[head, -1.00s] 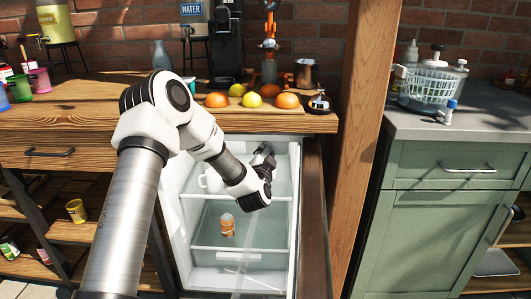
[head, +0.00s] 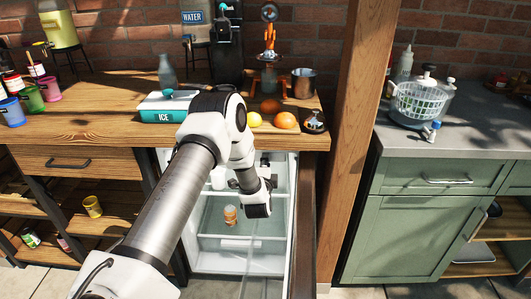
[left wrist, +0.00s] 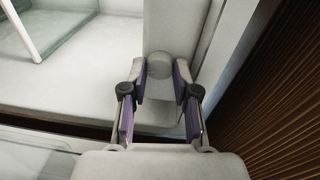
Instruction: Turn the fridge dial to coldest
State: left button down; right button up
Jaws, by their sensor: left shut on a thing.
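The fridge (head: 204,250) stands open under the wooden counter, with glass shelves and a white interior. In the left wrist view a small round pale dial (left wrist: 160,64) sits on a pale upright part of the fridge interior. My left gripper (left wrist: 160,80) has its two purple-lined fingers on either side of the dial, closed on it. In the head view my left gripper (head: 262,172) is inside the upper part of the fridge, partly hidden by my own wrist. The dial cannot be made out there, and its marks and setting are not readable. My right gripper is not in view.
An orange can (head: 230,215) stands on a fridge shelf, near a white jug (head: 218,179). A teal ICE box (head: 168,110) and oranges (head: 286,120) sit on the counter above. A wooden post (head: 345,150) rises close to the right of the fridge.

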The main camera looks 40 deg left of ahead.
pick_arm(q)
jog(key=shift+m+p, duration=0.6)
jog(key=shift+p, duration=0.2)
jog(key=c, duration=1.2)
grip_release()
jog(key=shift+w, duration=0.1)
jog(key=shift+o, duration=0.2)
jog(key=shift+d, duration=0.1)
jog(key=v, duration=1.2)
